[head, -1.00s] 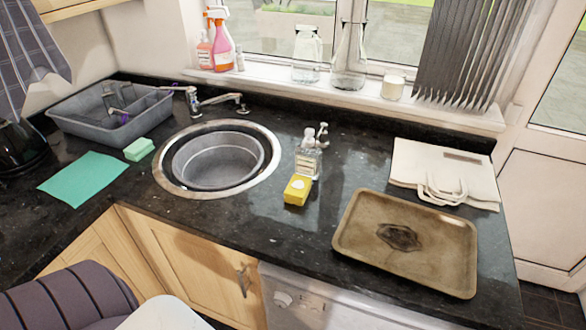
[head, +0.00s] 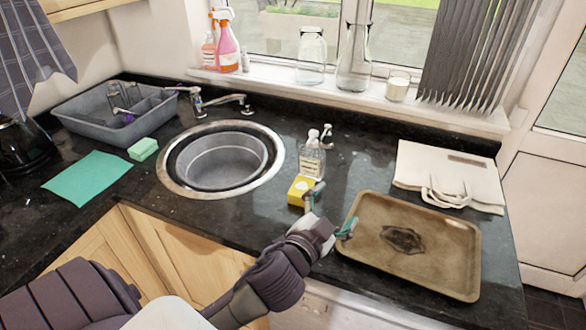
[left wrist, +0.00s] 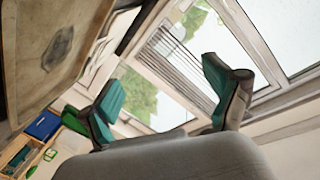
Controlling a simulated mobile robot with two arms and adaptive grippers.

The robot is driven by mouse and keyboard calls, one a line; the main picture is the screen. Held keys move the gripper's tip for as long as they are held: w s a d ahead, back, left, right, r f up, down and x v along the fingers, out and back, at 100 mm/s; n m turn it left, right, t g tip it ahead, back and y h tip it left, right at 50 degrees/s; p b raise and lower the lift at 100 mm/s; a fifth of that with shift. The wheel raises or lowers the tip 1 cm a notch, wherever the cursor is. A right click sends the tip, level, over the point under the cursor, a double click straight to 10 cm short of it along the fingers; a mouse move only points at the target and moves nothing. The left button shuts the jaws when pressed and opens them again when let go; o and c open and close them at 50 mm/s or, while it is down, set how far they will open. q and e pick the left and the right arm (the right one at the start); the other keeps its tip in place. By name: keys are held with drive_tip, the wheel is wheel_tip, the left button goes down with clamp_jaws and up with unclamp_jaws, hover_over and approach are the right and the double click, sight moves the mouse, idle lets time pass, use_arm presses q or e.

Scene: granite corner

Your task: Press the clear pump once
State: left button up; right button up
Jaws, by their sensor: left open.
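A clear pump bottle (head: 312,158) with a light label and a pump head on top stands upright on the dark counter, right of the sink. Close behind it to the right is another pale pump-like top (head: 327,136), mostly hidden below. My left gripper (head: 331,210) is open and empty, in front of the bottle and lower in the picture, between the yellow box and the tray; it appears apart from the bottle. In the left wrist view its two teal-padded fingers (left wrist: 160,88) are spread wide, and I cannot make out the bottle there. My right gripper is not in view.
A yellow box (head: 300,191) stands just in front of the bottle. A brown tray (head: 455,280) lies to the right, with a folded cream bag (head: 450,170) behind it. The round sink (head: 270,170) is to the left. Glass jars (head: 311,58) stand on the windowsill.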

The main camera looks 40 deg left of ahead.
use_arm(q)
drive_tip(key=d+r+m+g+h, duration=0.3)
drive_tip(key=d+r+m+h, duration=1)
drive_tip(key=m+h, duration=0.65)
wheel_tip(320, 180, down, 9)
drive_tip(key=w+d+m+g+y, duration=0.1)
drive_tip(key=m+g+y, duration=0.4)
drive_tip(key=m+g, duration=0.4)
drive_tip(key=w+a+f+m+y, duration=0.1)
drive_tip(key=w+a+f+y, duration=0.2)
drive_tip(key=a+f+y, duration=0.4)
drive_tip(key=a+r+n+y, duration=0.1)
drive_tip(key=a+y, duration=0.3)
drive_tip(key=a, duration=0.6)
drive_tip(key=w+a+r+n+y, duration=0.1)
drive_tip(key=a+y, duration=0.3)
drive_tip(key=a, duration=0.7)
drive_tip(key=shift+w+a+g, duration=0.3)
